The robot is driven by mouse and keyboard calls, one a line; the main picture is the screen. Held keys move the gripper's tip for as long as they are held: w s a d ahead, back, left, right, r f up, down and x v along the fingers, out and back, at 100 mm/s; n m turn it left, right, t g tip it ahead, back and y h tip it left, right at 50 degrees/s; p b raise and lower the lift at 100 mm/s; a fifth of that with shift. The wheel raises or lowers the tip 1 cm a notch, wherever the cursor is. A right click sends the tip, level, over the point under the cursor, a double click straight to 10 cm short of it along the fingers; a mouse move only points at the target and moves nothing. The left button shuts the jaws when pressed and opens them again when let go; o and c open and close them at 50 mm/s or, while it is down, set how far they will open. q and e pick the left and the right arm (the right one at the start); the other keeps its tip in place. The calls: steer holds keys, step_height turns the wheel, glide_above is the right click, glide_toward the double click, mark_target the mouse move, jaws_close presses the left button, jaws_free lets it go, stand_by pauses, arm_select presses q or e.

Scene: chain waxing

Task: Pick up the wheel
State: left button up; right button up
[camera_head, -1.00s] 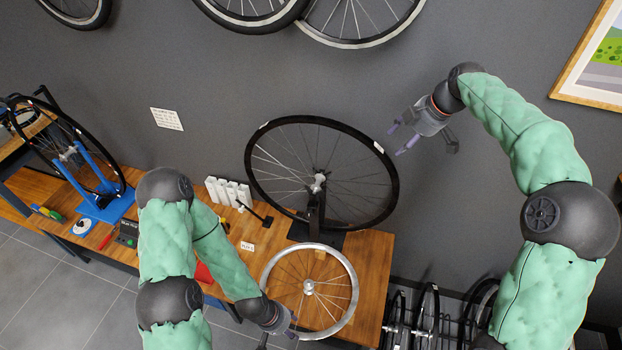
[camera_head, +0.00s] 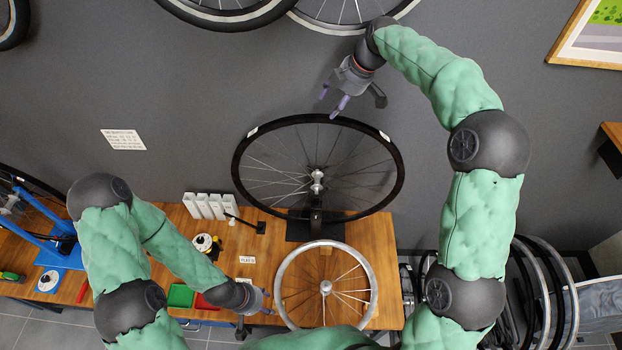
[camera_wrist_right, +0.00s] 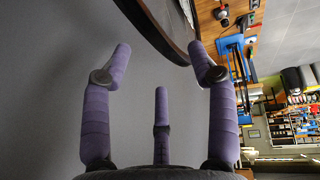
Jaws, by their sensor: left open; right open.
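A wheel with a black rim (camera_head: 317,182) stands tilted on a dark stand (camera_head: 300,229) at the back of the bench. A smaller wheel with a silver rim (camera_head: 326,287) lies in front of it at the bench's front; a green part of my arm hides its lower edge. My right gripper (camera_head: 333,103) is open and empty, just above the top of the black-rimmed wheel. In the right wrist view, its purple fingers (camera_wrist_right: 160,70) are spread, with a dark rim (camera_wrist_right: 163,25) beyond them. My left gripper (camera_head: 265,301) is open, beside the silver wheel's left edge; contact is unclear.
The wooden bench (camera_head: 385,255) holds white boxes (camera_head: 203,206), a tape roll (camera_head: 204,243), green and red trays (camera_head: 181,295) and a blue stand (camera_head: 62,245). Wheels hang on the wall above (camera_head: 235,15). More wheels (camera_head: 540,290) stand at the lower right.

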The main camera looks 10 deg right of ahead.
mark_target(320, 119)
steer(key=x, duration=0.4)
steer(key=shift+w+a+f, duration=0.1)
steer(key=shift+f, duration=0.25)
steer(key=x, duration=0.2)
steer(key=p+x, duration=0.1)
steer(key=x, duration=0.1)
steer(key=shift+w+r, duration=0.1)
steer(key=shift+w, duration=0.3)
steer(key=shift+a+f, duration=0.2)
steer(key=shift+f, duration=0.2)
steer(key=shift+w+f, duration=0.1)
steer(key=shift+f, duration=0.15)
jaws_close()
steer(key=shift+r, duration=0.1)
